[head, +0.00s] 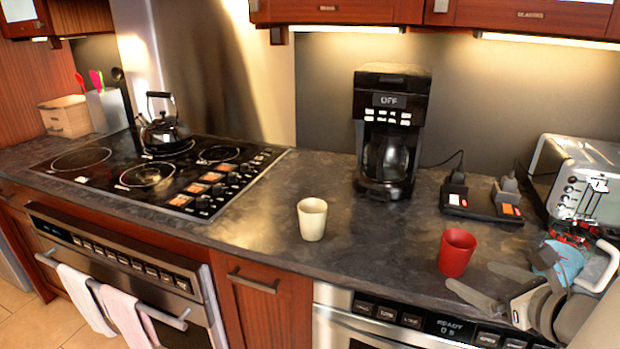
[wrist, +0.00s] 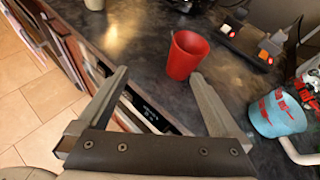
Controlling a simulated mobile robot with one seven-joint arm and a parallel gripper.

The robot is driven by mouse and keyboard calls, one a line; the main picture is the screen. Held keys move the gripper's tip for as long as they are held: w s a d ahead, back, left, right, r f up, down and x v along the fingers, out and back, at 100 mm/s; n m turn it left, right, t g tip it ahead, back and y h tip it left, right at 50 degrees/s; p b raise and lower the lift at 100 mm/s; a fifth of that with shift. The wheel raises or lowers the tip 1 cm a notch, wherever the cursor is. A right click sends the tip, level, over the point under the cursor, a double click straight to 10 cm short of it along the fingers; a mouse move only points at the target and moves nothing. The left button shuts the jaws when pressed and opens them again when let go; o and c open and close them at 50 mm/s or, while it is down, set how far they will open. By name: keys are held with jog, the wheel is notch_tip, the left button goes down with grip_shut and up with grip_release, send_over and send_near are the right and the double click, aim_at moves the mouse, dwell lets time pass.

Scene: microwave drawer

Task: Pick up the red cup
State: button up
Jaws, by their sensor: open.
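The red cup (head: 457,252) stands upright on the dark stone counter near its front edge, right of centre in the head view. In the wrist view the red cup (wrist: 186,55) is ahead of my gripper, just beyond the fingertips. My gripper (head: 478,288) is at the lower right of the head view, beside the cup and apart from it. In the wrist view my gripper (wrist: 160,75) has its two fingers spread wide with nothing between them.
A cream cup (head: 312,219) stands left of the red cup. A blue cup with red lettering (wrist: 277,113) is right of my gripper. A coffee maker (head: 388,133), black trays (head: 482,203) and a toaster (head: 585,170) stand behind. The counter between the two nearer cups is clear.

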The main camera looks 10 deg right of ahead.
aim_at(466, 259)
jog(key=w+d+f+m+b, duration=0.1)
jog(key=w, duration=0.2)
jog(key=w+d+f+m+h, duration=0.1)
jog(key=w+d+f, duration=0.1)
jog(key=w, duration=0.1)
jog(key=w+d+f+m+h+b, duration=0.1)
jog(key=w, duration=0.2)
jog(key=shift+w+d+f+b, duration=0.1)
jog(key=shift+d+f+b, duration=0.2)
jog(key=shift+d+f, duration=0.1)
jog(key=shift+w+a+r+b+x, duration=0.15)
jog(key=shift+b+x, duration=0.1)
jog(key=shift+x, duration=0.8)
jog(key=shift+a+r+b+x, duration=0.1)
jog(key=shift+b+x, duration=0.1)
jog(key=shift+x, duration=0.8)
jog(key=shift+w+a+r+b+x, duration=0.15)
jog(key=shift+b+x, duration=0.1)
jog(key=shift+x, duration=0.8)
jog(key=shift+s+d, duration=0.1)
jog(key=shift+d, duration=0.05)
jog(key=c, duration=1.4)
